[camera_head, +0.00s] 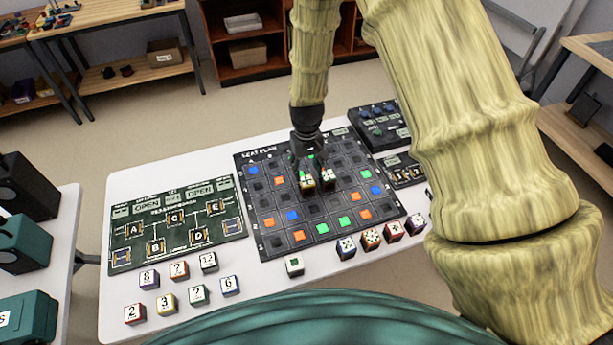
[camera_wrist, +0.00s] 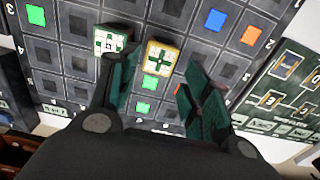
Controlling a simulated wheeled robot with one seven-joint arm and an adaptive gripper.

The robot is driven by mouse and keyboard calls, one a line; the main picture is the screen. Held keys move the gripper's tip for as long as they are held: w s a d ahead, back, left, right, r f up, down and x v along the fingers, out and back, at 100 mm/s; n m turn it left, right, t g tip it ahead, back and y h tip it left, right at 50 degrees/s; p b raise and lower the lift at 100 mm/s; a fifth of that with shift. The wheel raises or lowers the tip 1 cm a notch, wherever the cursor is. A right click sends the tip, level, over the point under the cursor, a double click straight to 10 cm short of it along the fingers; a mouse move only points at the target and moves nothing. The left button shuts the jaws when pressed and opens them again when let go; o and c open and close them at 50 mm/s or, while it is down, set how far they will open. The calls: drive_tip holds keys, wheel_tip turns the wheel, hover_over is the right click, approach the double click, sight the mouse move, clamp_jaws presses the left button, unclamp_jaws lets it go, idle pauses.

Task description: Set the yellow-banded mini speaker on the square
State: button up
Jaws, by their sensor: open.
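A small cube with a yellow band, white face and green cross-like pattern, which looks like the yellow-banded mini speaker (camera_head: 307,184), sits on the dark seat-plan board (camera_head: 272,238). In the wrist view the yellow-banded cube (camera_wrist: 161,58) lies just beyond the opening between my fingers. My gripper (camera_head: 309,165) is open above the board; in the wrist view its fingers (camera_wrist: 160,76) are spread with nothing held. A white-and-green cube (camera_wrist: 111,39) stands beside the yellow-banded one, near my left finger. The board has many dark, green, orange and blue squares; I cannot tell which one is meant.
Several numbered cubes (camera_head: 198,294) stand at the table's front left, and several patterned cubes (camera_head: 370,238) along the board's front right. A green diagram board (camera_head: 177,222) lies to the left. Dark panels (camera_head: 379,128) lie at the right. Bare white table (camera_head: 270,291) shows in front.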

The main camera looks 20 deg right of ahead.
sight(307, 181)
drive_tip(key=shift+r+b, duration=0.7)
drive_tip(key=shift+r, duration=1.8)
